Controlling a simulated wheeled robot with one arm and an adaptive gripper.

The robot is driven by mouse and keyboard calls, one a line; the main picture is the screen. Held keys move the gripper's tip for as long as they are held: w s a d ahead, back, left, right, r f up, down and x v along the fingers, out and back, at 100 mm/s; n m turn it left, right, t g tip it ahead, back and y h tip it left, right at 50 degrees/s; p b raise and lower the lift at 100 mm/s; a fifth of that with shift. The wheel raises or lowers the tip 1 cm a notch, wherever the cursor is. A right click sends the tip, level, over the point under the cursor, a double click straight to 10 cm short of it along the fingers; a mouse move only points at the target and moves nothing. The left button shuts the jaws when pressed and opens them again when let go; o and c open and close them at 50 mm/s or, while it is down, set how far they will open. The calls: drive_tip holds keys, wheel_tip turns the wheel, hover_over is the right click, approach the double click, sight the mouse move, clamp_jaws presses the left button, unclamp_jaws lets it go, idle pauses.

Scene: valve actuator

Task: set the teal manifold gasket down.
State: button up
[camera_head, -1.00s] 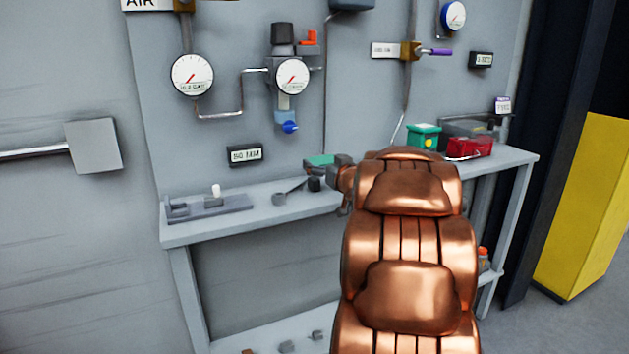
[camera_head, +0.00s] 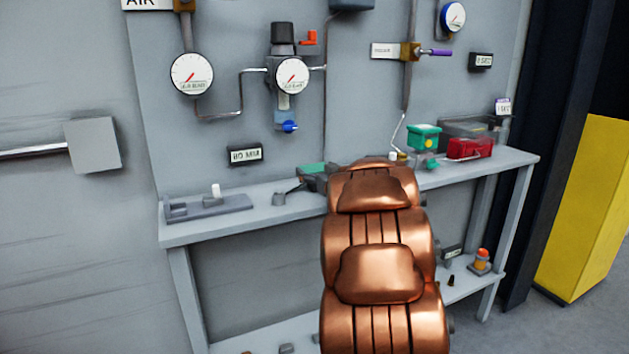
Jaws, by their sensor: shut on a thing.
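The teal manifold gasket (camera_head: 312,169) is a small flat piece at the back of the grey bench, left of my copper-coloured arm. My gripper (camera_head: 311,180) is at the gasket, shut on it, just above or at the bench top. My arm hides most of the gripper, and I cannot tell whether the gasket touches the bench.
The grey bench (camera_head: 258,207) holds a grey fixture with a white peg (camera_head: 208,205) and a small dark lever part (camera_head: 288,193) left of my gripper. A green box (camera_head: 424,137), a red box (camera_head: 469,149) and a small teal piece (camera_head: 430,164) are at right. Gauges and pipes line the wall behind.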

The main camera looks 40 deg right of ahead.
sight(328, 202)
wheel_tip(328, 202, down, 2)
drive_tip(key=shift+w+f, duration=0.1)
drive_tip(key=shift+f, duration=0.15)
drive_tip(key=shift+w+d, duration=0.15)
drive_tip(key=shift+w, duration=0.1)
drive_tip(key=shift+f, duration=0.25)
drive_tip(key=o, duration=0.7)
drive_tip(key=shift+o, duration=0.2)
drive_tip(key=shift+f+b, duration=0.1)
drive_tip(key=shift+b, duration=0.3)
drive_tip(key=shift+p+v, duration=0.5)
drive_tip(key=shift+v, duration=3.4)
